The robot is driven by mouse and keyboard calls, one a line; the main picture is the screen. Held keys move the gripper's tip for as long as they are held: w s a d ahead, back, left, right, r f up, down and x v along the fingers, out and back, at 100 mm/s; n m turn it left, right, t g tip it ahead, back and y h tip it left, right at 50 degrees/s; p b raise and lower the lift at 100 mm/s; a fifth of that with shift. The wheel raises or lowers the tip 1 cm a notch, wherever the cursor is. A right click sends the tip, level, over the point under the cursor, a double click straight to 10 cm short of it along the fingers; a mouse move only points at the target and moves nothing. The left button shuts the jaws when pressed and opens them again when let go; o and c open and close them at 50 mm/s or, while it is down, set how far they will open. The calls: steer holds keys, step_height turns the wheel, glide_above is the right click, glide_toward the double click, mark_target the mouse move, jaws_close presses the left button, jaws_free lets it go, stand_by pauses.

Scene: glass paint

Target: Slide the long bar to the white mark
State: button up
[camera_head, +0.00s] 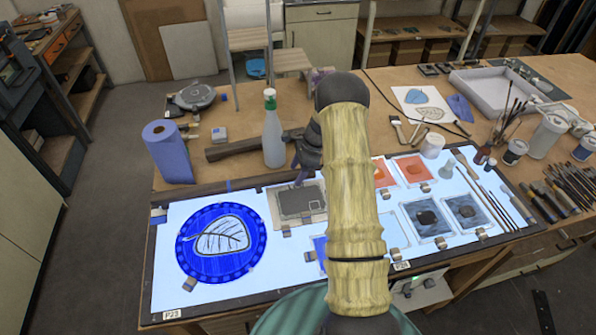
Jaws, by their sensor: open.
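A long dark-brown wooden bar (238,148) lies on the table behind the lit panel, running left to right with its left end near the blue paper roll. A clear spray bottle stands in front of its middle, and its right end goes behind my arm. My gripper (299,178) is open, pointing down near the bar's right end, above the back edge of the lit panel by a grey framed plate. My sleeved arm hides part of the gripper and the table behind it. I cannot pick out a white mark for certain.
The spray bottle (273,135) stands close to the bar. The blue paper roll (168,152) is at the left. The lit panel (285,265) holds a blue leaf disc (220,270), the grey plate (300,203) and several glass tiles. Brushes and jars crowd the right.

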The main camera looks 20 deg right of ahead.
steer(key=shift+w+a, duration=0.15)
steer(key=shift+w, duration=0.05)
steer(key=b+v, duration=0.5)
steer(key=v, duration=1.2)
steer(key=shift+r, duration=0.2)
steer(key=s+a+n+h, duration=0.2)
steer(key=s+a+n, duration=0.8)
steer(key=s, duration=0.2)
steer(key=s+a+f+n+t+h, duration=0.1)
steer(key=s+a+n+h, duration=0.1)
steer(key=s+a+n, duration=0.8)
steer(key=shift+s+f+t+b, duration=0.3)
steer(key=shift+s, duration=0.9)
steer(key=shift+s, duration=0.15)
